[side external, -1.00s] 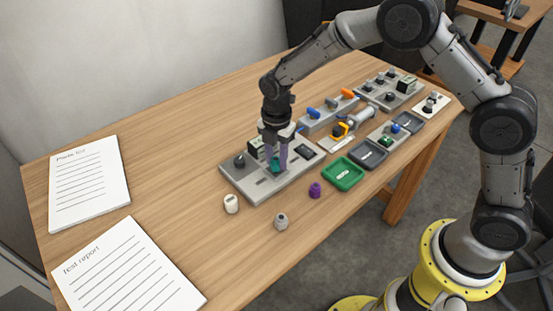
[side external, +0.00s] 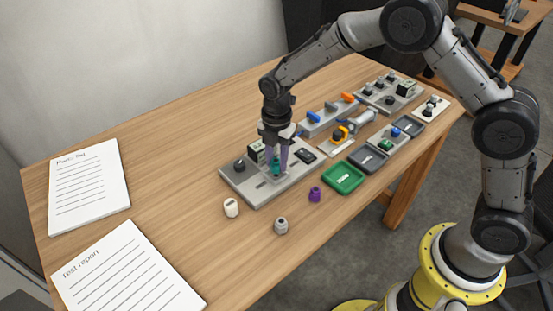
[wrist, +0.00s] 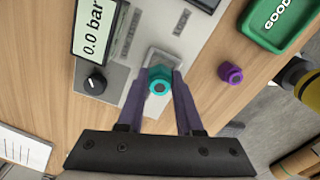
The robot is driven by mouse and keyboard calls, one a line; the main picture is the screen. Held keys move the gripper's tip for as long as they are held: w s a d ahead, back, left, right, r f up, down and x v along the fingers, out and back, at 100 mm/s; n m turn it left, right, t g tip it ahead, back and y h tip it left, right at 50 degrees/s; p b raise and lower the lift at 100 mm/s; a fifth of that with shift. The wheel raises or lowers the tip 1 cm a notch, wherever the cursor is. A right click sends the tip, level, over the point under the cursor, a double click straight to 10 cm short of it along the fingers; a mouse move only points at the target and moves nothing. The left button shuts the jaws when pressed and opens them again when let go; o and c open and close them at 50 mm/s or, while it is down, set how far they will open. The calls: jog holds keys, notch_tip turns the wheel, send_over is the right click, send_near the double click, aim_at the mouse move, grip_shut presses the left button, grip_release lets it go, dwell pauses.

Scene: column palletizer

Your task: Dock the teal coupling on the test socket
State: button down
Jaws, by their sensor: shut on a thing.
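The teal coupling (side external: 276,168) is between the purple fingers of my gripper (side external: 277,170), over the front middle of the grey test panel (side external: 240,193). In the wrist view the coupling (wrist: 160,80) sits between the fingertips of my gripper (wrist: 160,83), which is shut on it. A pale raised plate (wrist: 154,112) on the panel shows around and under it. The coupling hides the socket below, so I cannot tell whether it is seated or just above.
The panel carries a gauge reading 0.0 bar (wrist: 93,27) and a black knob (wrist: 95,83). White (side external: 231,207), grey (side external: 281,226) and purple (side external: 315,194) couplings stand in front. A green GOOD tray (side external: 343,177) is to the right. The table's left middle is clear.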

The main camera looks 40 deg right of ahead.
aim_at(276, 159)
jog(key=shift+f, duration=0.8)
jog(key=c, duration=0.8)
grip_release()
jog(key=shift+c, duration=0.2)
jog(key=shift+r, duration=5.55)
